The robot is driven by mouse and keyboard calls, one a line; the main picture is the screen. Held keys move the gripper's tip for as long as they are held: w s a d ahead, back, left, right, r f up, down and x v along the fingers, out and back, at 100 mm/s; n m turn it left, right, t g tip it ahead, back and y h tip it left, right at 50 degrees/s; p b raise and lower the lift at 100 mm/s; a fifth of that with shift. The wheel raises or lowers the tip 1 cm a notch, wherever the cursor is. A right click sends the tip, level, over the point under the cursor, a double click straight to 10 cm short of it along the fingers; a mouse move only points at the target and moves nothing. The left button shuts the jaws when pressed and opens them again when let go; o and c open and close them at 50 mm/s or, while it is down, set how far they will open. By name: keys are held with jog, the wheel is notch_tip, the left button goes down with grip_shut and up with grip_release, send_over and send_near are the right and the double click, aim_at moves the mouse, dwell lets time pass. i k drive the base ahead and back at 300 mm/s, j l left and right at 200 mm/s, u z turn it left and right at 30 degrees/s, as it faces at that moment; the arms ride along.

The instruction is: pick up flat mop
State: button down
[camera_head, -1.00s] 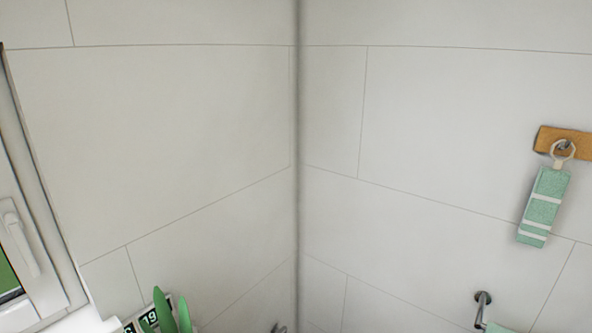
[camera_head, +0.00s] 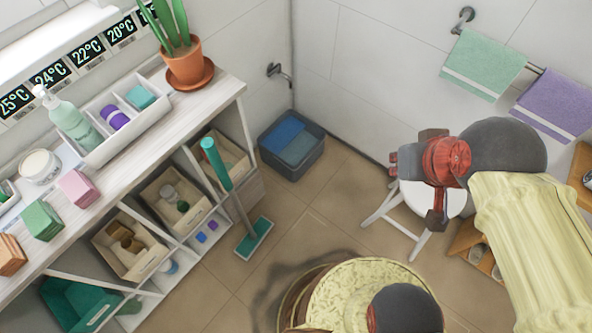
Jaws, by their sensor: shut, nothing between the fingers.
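The flat mop stands on the tiled floor beside the shelf unit, leaning a little toward it. It has a thick teal grip (camera_head: 215,164), a thin grey pole and a flat teal head (camera_head: 254,239) on the floor. My gripper (camera_head: 393,164) is at the right, well apart from the mop, at the end of my pale yellow arm. Its fingers point left and are shut with nothing in them.
The white shelf unit (camera_head: 228,104) at left holds boxes, bottles and a potted plant (camera_head: 185,62). A dark bin (camera_head: 292,146) sits in the corner. A white stool (camera_head: 426,199) stands below my gripper. Green (camera_head: 484,63) and purple (camera_head: 554,103) towels hang at right. Floor between mop and stool is clear.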

aim_at(257, 232)
jog(key=j, duration=0.1)
jog(key=i+j+u, duration=0.1)
jog(key=j, duration=0.3)
jog(key=i+j+u, duration=0.15)
jog(key=j, duration=0.3)
jog(key=k+j+u, duration=0.3)
jog(key=u, duration=0.2)
jog(key=k+l+z, duration=0.65)
jog(key=l, duration=0.25)
jog(key=i+j, duration=0.05)
jog(key=i, duration=0.05)
